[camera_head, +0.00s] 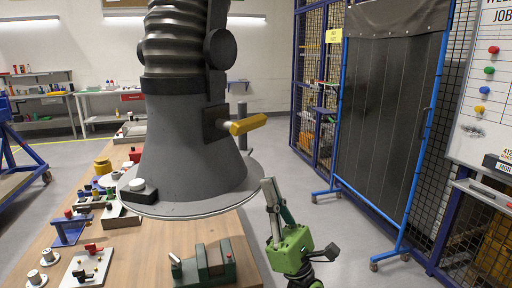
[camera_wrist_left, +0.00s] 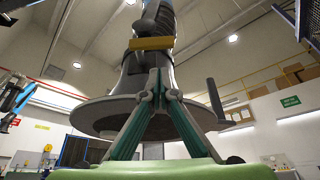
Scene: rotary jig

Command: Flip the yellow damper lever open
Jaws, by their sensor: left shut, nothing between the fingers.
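The yellow damper lever (camera_head: 248,124) sticks out to the right, roughly level, from a dark mount on the side of the grey extraction hood (camera_head: 190,150). In the left wrist view the lever (camera_wrist_left: 150,43) shows as a yellow bar just beyond the fingertips. My left gripper (camera_head: 268,183), with its green body, points up below and slightly right of the lever in the head view. Its fingers (camera_wrist_left: 157,72) meet at the tips and are shut with nothing between them. In the head view they are apart from the lever. My right gripper is not in view.
The hood's wide round rim (camera_head: 205,208) overhangs the wooden bench (camera_head: 145,262). A green vise-like fixture (camera_head: 208,266) and several small parts stand on the bench. A dark curtain screen (camera_head: 388,110) on a blue frame stands at the right. Floor between bench and screen is clear.

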